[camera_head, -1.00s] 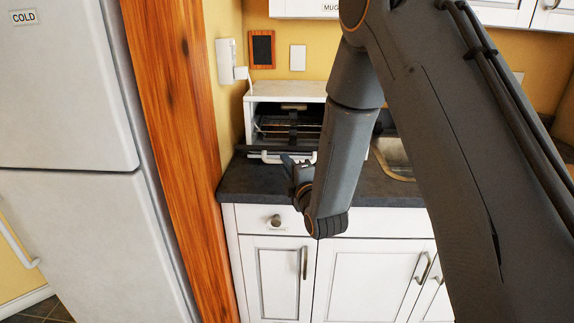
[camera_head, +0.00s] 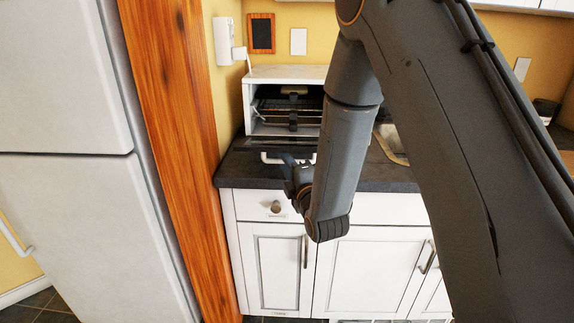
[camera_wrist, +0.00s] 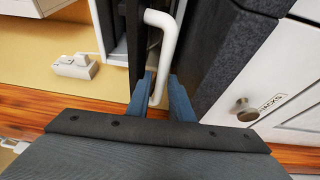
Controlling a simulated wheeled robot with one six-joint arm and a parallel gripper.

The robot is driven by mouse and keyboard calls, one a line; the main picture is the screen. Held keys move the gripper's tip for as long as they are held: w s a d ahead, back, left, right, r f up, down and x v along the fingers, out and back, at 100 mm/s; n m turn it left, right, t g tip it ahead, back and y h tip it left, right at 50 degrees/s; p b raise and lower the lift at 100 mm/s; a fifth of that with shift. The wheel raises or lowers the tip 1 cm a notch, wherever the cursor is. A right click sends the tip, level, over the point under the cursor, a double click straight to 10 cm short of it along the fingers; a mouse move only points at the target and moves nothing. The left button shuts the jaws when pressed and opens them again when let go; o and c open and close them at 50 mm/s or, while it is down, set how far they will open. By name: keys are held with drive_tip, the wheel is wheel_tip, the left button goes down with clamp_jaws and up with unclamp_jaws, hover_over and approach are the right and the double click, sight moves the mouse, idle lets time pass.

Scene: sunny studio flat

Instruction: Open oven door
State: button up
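The white toaster oven (camera_head: 290,73) stands on the dark counter, its front open with racks showing inside. Its door (camera_head: 275,145) is folded down, about level, in front of the opening. The white door handle (camera_head: 272,158) runs along the door's front edge; it also shows large in the wrist view (camera_wrist: 164,45). My gripper (camera_head: 287,162) is at the right part of the handle. In the wrist view my two blue fingers (camera_wrist: 163,88) stand apart on either side of the handle, with a gap at the right finger. Part of the door is hidden by my arm.
A wooden post (camera_head: 178,150) and a white fridge (camera_head: 60,120) stand to the left. White cabinets with a knobbed drawer (camera_head: 272,207) are below the counter (camera_head: 240,170). A sink (camera_head: 392,145) lies to the right, partly behind my arm. A white wall device (camera_head: 224,42) hangs left of the oven.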

drive_tip(key=shift+s, duration=0.1)
drive_tip(key=b+v, duration=0.1)
drive_tip(key=v, duration=0.6)
drive_tip(key=shift+s+b, duration=0.35)
drive_tip(key=shift+b, duration=0.05)
drive_tip(key=shift+d, duration=0.1)
